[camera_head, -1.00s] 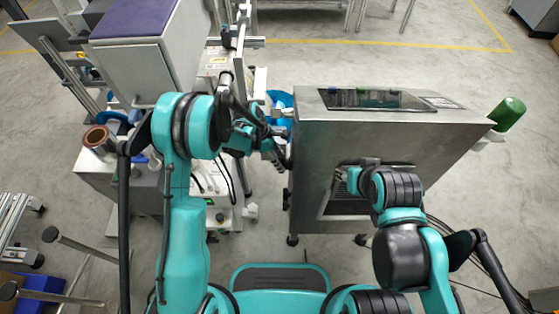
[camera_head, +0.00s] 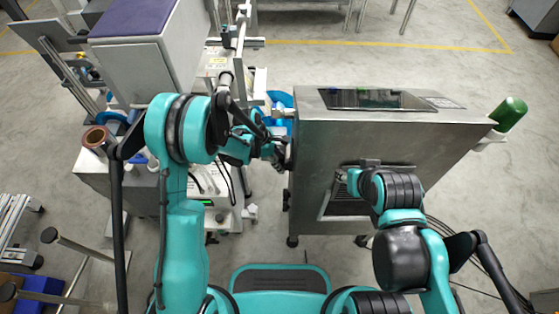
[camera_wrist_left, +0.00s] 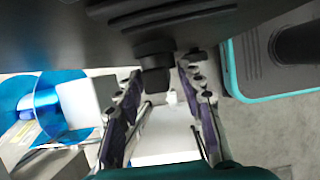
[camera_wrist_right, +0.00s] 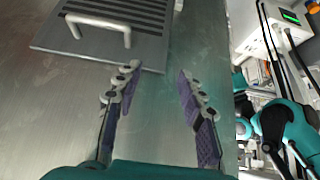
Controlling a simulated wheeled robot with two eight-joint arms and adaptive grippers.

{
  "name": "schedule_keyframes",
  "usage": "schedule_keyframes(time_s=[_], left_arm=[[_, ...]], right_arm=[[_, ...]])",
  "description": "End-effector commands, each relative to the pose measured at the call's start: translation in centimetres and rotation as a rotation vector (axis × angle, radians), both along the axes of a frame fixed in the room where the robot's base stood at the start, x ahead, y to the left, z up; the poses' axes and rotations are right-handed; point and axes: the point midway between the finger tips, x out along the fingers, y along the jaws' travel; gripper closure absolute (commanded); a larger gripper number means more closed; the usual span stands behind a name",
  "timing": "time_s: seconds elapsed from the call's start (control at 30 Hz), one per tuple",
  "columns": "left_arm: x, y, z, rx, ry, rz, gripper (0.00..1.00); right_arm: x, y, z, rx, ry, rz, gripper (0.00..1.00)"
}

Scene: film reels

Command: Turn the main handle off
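A black knob-like handle (camera_wrist_left: 155,75) sticks out from the dark cabinet side in the left wrist view; I take it to be the main handle. The fingers of my left gripper (camera_wrist_left: 163,95) are apart, one on each side of it, with gaps visible. In the head view my left gripper (camera_head: 281,156) is at the left side of the steel cabinet (camera_head: 390,135), and the handle is not clearly visible there. My right gripper (camera_wrist_right: 157,90) is open and empty in front of the cabinet's metal face.
A louvred panel with a bar handle (camera_wrist_right: 100,25) is on the cabinet face near my right gripper. A machine with a green display (camera_wrist_right: 290,17) stands left of the cabinet in the head view. A green cylinder (camera_head: 509,112) is at the cabinet's right end.

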Motion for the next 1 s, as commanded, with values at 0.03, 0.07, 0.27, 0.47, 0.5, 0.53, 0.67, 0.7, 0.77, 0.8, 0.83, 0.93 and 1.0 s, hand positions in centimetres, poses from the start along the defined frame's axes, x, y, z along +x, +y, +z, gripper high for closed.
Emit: schedule_keyframes(time_s=[0.03, 0.07, 0.27, 0.47, 0.5, 0.53, 0.67, 0.7, 0.77, 0.8, 0.83, 0.93, 1.0], left_arm=[[0.0, 0.0, 0.0, 0.000, 0.000, 0.000, 0.60], [0.0, 0.0, 0.0, 0.000, 0.000, 0.000, 0.60], [0.0, 0.0, 0.1, 0.000, 0.000, 0.001, 0.60], [0.0, 0.9, 2.1, 0.000, 0.001, 0.002, 0.60], [-0.1, 1.2, 2.9, 0.000, 0.000, 0.002, 0.60], [-0.1, 1.5, 3.5, 0.000, 0.000, 0.002, 0.60], [-0.1, 2.6, 6.2, 0.000, 0.001, 0.003, 0.60], [-0.1, 2.9, 7.0, 0.000, 0.001, 0.002, 0.60], [-0.2, 3.4, 8.1, 0.000, 0.001, 0.002, 0.60], [-0.2, 3.7, 8.8, 0.000, 0.001, 0.003, 0.60], [-0.2, 3.9, 9.2, 0.000, 0.001, 0.003, 0.60], [-0.1, 4.3, 10.3, 0.000, 0.000, 0.001, 0.60], [-0.2, 4.5, 10.8, 0.000, 0.000, 0.000, 0.60]], right_arm=[[0.0, 0.0, 0.0, 0.000, 0.000, 0.000, 0.60], [0.0, 0.0, 0.0, 0.000, 0.000, 0.000, 0.60], [0.0, 0.0, 0.0, 0.000, 0.000, 0.000, 0.60], [0.0, 0.0, 0.0, 0.000, 0.000, 0.000, 0.60], [0.0, 0.0, 0.0, 0.000, 0.000, 0.000, 0.60], [0.0, 0.0, 0.0, 0.000, 0.000, 0.000, 0.60], [0.0, 0.0, 0.0, 0.000, 0.000, 0.000, 0.60], [0.0, 0.0, 0.0, 0.000, 0.000, 0.000, 0.60], [0.0, 0.0, 0.0, 0.000, 0.000, 0.000, 0.60], [0.0, 0.0, 0.0, 0.000, 0.000, 0.000, 0.60], [0.0, 0.0, 0.0, 0.000, 0.000, 0.000, 0.60], [0.0, 0.0, 0.0, 0.000, 0.000, 0.000, 0.60], [0.0, 0.0, 0.0, 0.000, 0.000, 0.000, 0.60]])
